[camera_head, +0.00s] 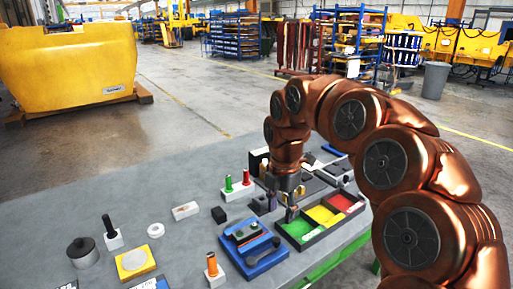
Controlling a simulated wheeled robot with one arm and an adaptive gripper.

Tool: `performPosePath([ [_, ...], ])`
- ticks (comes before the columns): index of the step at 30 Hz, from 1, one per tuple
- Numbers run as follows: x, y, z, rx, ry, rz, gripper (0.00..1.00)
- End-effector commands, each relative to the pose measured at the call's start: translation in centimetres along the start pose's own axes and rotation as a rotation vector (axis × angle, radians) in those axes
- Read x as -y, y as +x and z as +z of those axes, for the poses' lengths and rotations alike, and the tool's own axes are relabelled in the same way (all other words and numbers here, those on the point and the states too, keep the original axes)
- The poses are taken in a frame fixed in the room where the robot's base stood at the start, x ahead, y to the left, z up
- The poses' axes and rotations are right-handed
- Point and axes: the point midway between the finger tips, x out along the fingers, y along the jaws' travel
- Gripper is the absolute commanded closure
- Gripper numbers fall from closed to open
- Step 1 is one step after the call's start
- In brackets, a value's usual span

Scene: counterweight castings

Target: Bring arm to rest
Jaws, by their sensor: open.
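My copper-coloured arm arches in from the right side of the head view. My gripper (290,199) points down over the grey table (160,212), just beside a black tray with green, yellow and red compartments (325,216). The gripper is open. I see no object between its fingers, though they are small and dark here. My arm and gripper hide part of the table behind them.
A blue tray (253,247) with dark parts lies just left of the gripper. Green and red pegs (237,182), an orange peg (212,264), a dark cylinder (83,252) and a yellow plate (133,262) stand around. The table's back left is clear.

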Motion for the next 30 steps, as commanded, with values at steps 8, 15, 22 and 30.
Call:
performPosePath([
  [8,7.6,-0.7,-3.4,-0.013,0.461,-0.022,0.51],
  [15,14.7,0.2,-6.2,-0.002,0.915,-0.057,0.51],
  [22,21.7,2.1,-9.0,0.024,1.39,-0.095,0.51],
  [30,29.2,5.2,-12.3,0.069,1.951,-0.145,0.51],
])
